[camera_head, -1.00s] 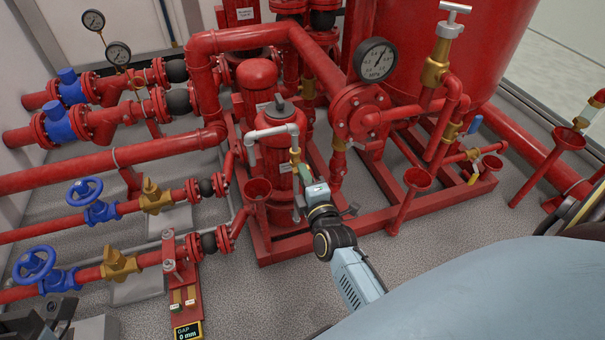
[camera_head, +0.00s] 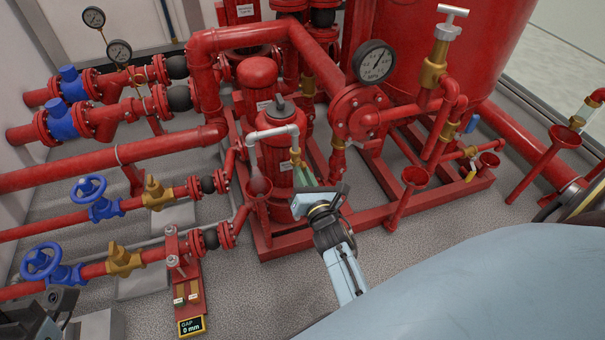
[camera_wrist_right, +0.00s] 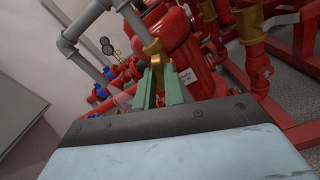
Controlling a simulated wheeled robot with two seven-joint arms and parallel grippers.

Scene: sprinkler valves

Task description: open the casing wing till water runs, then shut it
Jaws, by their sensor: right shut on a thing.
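The casing wing is a small brass valve (camera_head: 295,155) under the right end of a grey bent pipe (camera_head: 272,133) beside the red pump (camera_head: 275,165). My right gripper (camera_head: 302,174) is at it from below right. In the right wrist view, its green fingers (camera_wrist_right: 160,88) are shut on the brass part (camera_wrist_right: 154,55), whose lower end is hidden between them. A pale grey stream (camera_head: 258,180), which looks like running water, falls from the pipe's left end into a red funnel (camera_head: 257,195).
Red frame rails (camera_head: 310,232) surround the pump base. A pressure gauge (camera_head: 374,61) and another red funnel (camera_head: 414,178) stand to the right. Two blue handwheels (camera_head: 88,190) are at left. A display (camera_head: 191,326) reads GAP 0 mm.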

